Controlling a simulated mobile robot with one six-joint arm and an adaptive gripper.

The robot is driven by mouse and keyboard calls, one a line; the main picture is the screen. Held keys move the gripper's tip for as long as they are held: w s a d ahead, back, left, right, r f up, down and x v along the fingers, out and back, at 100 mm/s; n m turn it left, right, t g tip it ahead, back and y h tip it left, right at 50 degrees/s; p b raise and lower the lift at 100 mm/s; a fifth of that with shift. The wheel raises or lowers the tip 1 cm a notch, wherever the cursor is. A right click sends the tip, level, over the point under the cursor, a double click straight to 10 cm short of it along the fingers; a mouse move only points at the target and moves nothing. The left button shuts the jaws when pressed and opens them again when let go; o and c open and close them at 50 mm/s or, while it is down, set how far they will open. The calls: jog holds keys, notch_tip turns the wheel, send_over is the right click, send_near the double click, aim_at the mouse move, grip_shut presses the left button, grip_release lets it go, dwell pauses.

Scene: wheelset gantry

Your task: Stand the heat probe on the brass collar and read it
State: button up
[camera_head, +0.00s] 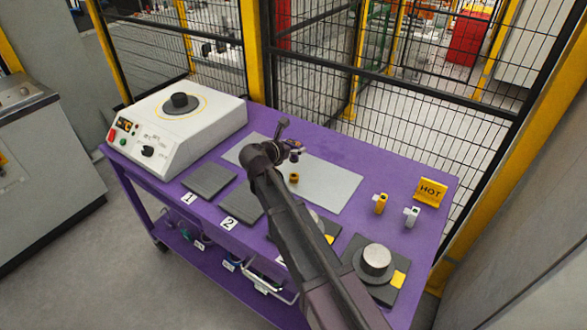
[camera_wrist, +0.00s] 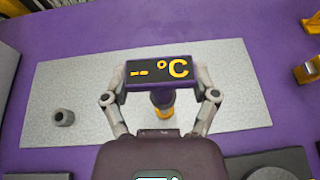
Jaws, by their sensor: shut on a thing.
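My gripper (camera_wrist: 158,97) is shut on the heat probe (camera_wrist: 157,71), holding it by the sides of its dark display housing. The display reads "-- °C" in yellow. The probe's dark stem points down; in the head view the probe (camera_head: 295,156) shows small at the end of my arm. The brass collar (camera_head: 294,179) stands on the light grey mat (camera_head: 335,187), just below the probe with a small gap seeming to show. In the wrist view the collar (camera_wrist: 164,111) is partly hidden behind the stem. A grey collar (camera_wrist: 64,117) stands left on the mat.
A white heater (camera_head: 178,128) stands at the left of the purple table. Dark pads marked 1 (camera_head: 209,179) and 2 lie before it.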

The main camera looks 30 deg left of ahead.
aim_at(293, 162)
jog(key=shift+f+b, duration=1.05)
jog(key=shift+f, duration=0.4)
jog(key=shift+f+b, duration=1.9)
jog(key=shift+f, duration=0.1)
jog(key=o, duration=1)
jog(key=shift+r, duration=0.2)
jog(key=p+v, duration=0.4)
jog(key=v, duration=0.8)
jog(key=shift+p, duration=0.35)
